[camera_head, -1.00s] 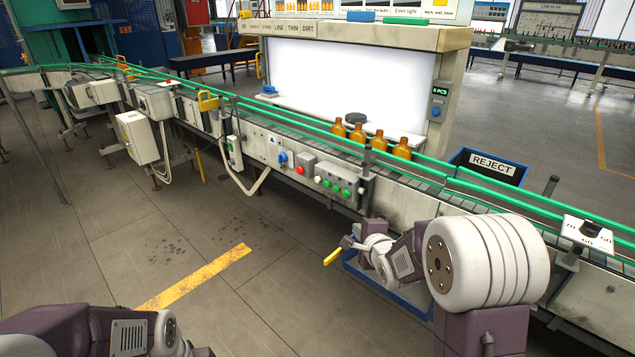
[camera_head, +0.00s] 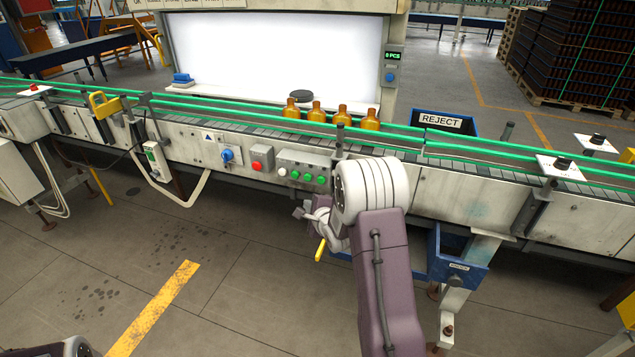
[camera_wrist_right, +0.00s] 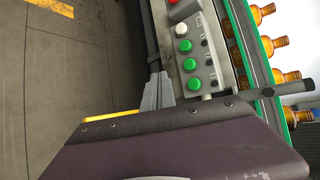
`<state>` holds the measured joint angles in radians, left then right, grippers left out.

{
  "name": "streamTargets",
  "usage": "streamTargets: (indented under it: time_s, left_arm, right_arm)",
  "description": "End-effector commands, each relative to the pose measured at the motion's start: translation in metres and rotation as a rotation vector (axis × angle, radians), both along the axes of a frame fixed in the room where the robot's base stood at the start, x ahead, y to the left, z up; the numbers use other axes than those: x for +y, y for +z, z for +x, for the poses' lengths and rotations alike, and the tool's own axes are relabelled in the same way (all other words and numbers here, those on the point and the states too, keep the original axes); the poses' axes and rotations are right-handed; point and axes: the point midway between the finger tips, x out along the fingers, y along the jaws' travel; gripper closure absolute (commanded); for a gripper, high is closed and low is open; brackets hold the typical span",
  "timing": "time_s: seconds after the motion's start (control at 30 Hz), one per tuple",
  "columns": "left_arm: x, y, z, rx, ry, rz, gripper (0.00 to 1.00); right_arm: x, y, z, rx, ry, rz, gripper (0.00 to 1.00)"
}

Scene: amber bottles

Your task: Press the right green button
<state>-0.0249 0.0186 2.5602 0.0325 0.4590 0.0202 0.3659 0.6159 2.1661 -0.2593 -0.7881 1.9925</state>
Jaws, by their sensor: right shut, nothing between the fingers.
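The control box (camera_head: 324,163) on the conveyor's front side carries a white button (camera_head: 283,172) and three green buttons in a row. The right green button (camera_head: 320,180) is the one at the row's right end; it also shows lowest in the right wrist view (camera_wrist_right: 194,84). My right gripper (camera_head: 299,212) is shut and empty, below and in front of the box, apart from the buttons. Its closed fingers (camera_wrist_right: 157,92) show in the right wrist view, to the left of the right green button. My left gripper is out of view; only a bit of the left arm shows.
A red button (camera_head: 262,157) and a blue switch (camera_head: 228,155) are left of the box. Several amber bottles (camera_head: 341,115) stand on the conveyor behind green rails (camera_head: 220,115). A blue reject bin (camera_head: 472,129) stands behind the conveyor. The floor in front is open.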

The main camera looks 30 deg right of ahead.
Motion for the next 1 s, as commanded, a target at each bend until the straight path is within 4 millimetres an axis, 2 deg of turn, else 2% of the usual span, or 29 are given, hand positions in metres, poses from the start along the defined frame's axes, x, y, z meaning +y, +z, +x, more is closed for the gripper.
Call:
streamTargets:
  time_s: [0.43,0.8,1.0]
  left_arm:
    - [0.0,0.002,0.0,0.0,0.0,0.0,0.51]
    - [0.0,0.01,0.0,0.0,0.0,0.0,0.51]
    - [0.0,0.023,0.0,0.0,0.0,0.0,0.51]
  right_arm:
    - [-0.007,0.001,0.004,0.0,-0.004,-0.001,1.0]
    - [-0.048,0.001,0.038,-0.001,-0.005,-0.003,1.0]
    - [-0.063,0.002,0.052,0.0,-0.005,0.0,1.0]
